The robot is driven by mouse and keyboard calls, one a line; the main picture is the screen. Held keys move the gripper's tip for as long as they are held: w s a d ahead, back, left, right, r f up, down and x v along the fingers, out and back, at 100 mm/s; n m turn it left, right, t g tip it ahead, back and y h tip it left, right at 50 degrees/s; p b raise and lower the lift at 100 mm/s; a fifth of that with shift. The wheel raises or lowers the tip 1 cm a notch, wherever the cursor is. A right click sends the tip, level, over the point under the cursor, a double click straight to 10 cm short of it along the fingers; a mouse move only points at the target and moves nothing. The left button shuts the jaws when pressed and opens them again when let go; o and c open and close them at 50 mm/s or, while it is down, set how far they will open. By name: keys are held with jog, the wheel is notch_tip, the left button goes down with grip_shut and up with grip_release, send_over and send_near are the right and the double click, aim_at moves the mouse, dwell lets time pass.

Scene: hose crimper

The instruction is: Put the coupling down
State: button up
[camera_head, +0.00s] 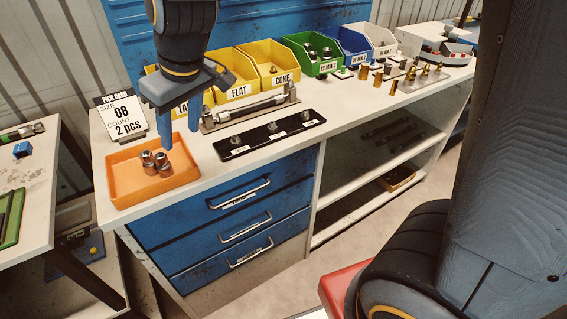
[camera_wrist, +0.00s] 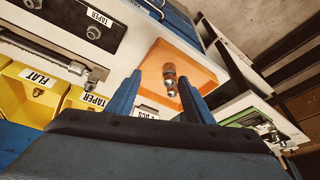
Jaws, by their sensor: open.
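Metal couplings (camera_head: 155,164) stand close together in the orange tray (camera_head: 122,188) at the left end of the bench. They also show in the wrist view (camera_wrist: 170,78), inside the tray (camera_wrist: 205,76) and seen between my fingers. I cannot tell exactly where one coupling ends and the other begins. My gripper (camera_head: 180,137) is open and empty, pointing down above the tray's right rear side. In the wrist view its two blue fingers (camera_wrist: 159,77) are spread apart, with the couplings seen beyond the tips. Part of the tray's back is hidden by a finger.
A pick card (camera_head: 124,116) reading size 08, count 2 pcs stands behind the tray. Yellow bins (camera_head: 238,90), a clamped rod fixture (camera_head: 250,107) and a black strip with fittings (camera_head: 270,136) lie to the right. Blue drawers (camera_head: 225,215) are below.

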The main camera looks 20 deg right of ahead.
jog(key=s+d+f+m+h, duration=0.1)
jog(key=s+d+f+m, duration=0.1)
jog(key=d, duration=0.5)
jog(key=s+d+f+m+g, duration=0.1)
jog(key=s+d+f+m, duration=0.2)
jog(key=d, duration=0.5)
jog(key=s+d+f+m+g+h, duration=0.1)
jog(key=s+d+f+m, duration=0.1)
jog(key=s+d+f, duration=0.3)
jog(key=s+d, duration=0.1)
jog(key=d, duration=0.2)
jog(key=shift+s+m+h, duration=0.15)
jog(key=shift+m+h, duration=0.15)
jog(key=shift+m, duration=0.1)
